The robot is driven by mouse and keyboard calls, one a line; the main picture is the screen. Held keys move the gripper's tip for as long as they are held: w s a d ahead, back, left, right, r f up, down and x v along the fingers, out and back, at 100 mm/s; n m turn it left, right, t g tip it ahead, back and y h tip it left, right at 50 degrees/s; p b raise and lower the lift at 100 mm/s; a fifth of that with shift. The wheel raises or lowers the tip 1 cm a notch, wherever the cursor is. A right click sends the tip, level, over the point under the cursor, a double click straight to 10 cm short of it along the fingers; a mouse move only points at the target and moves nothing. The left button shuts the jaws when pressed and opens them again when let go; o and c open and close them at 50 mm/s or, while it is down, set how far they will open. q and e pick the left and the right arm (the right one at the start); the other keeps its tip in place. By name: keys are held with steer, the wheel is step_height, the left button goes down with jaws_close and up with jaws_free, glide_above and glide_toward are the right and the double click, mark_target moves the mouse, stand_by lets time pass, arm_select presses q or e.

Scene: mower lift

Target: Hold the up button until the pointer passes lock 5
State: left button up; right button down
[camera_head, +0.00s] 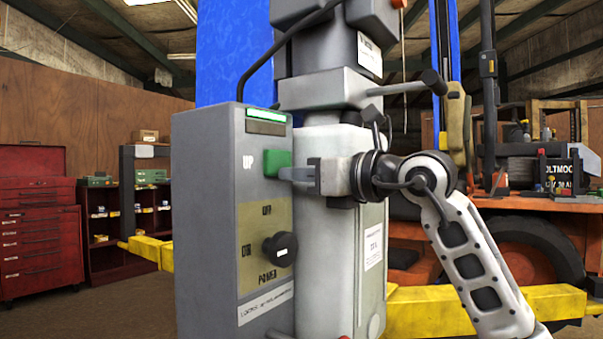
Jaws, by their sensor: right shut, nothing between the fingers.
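The green up button (275,162) is on the front of the grey control box (208,200), beside the word UP. My right gripper (287,174) comes in from the right, shut and empty. Its fingertips are at the button's lower right edge and hide a little of it. They look to be at or against the button; I cannot tell how far it is pressed. I cannot make out a pointer or a lock 5 mark. My left gripper is not in view.
Below the button is a black power knob (280,249). A small lit green display (266,115) is above it. A blue lift post (232,50) stands behind. Yellow lift arms (430,312) run low. A red tool chest (36,220) stands far left, an orange mower (515,233) right.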

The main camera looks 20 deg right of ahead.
steer(key=shift+a+f, duration=0.15)
steer(key=shift+f, duration=0.05)
arm_select(q)
steer(key=b, duration=0.1)
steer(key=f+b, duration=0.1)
steer(key=b, duration=0.1)
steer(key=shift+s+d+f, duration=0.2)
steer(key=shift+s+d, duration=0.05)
arm_select(e)
steer(key=v, duration=1.4)
steer(key=shift+d+r, duration=0.2)
steer(key=shift+r, duration=0.2)
steer(key=shift+a, duration=0.1)
